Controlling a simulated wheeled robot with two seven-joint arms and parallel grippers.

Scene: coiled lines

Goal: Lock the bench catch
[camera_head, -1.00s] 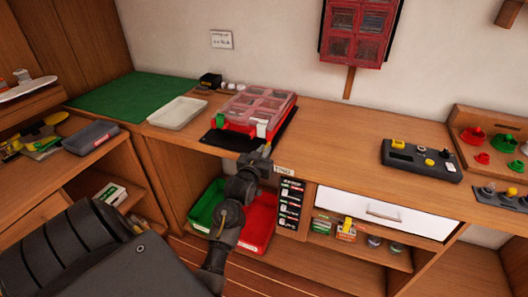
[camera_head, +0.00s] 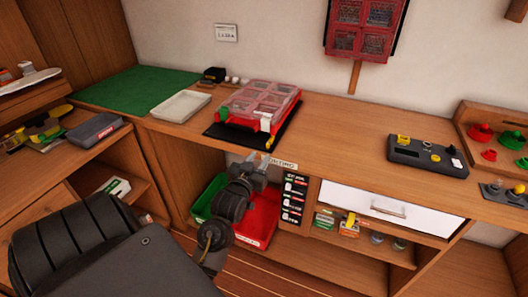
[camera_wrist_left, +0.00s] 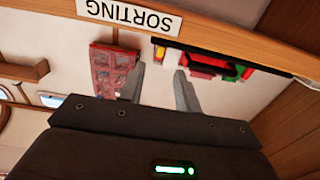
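A red case (camera_head: 232,112) with a clear lid stands on a black mat (camera_head: 222,137) at the front of the bench. A green latch (camera_head: 223,114) and a white latch (camera_head: 265,123) show on its front. A small orange piece (camera_head: 270,143) shows by the mat's front right corner; it also appears in the left wrist view (camera_wrist_left: 160,51). I cannot tell which part is the catch or its state. My left gripper (camera_head: 262,158) is just in front of the bench edge, below the case. Its fingers are apart and empty in the left wrist view (camera_wrist_left: 158,88). My right gripper is not seen.
The bench edge with a SORTING label (camera_wrist_left: 130,16) lies close to the left gripper. Below are a green bin (camera_head: 203,200), a red bin (camera_head: 262,220) and a white drawer (camera_head: 350,203).

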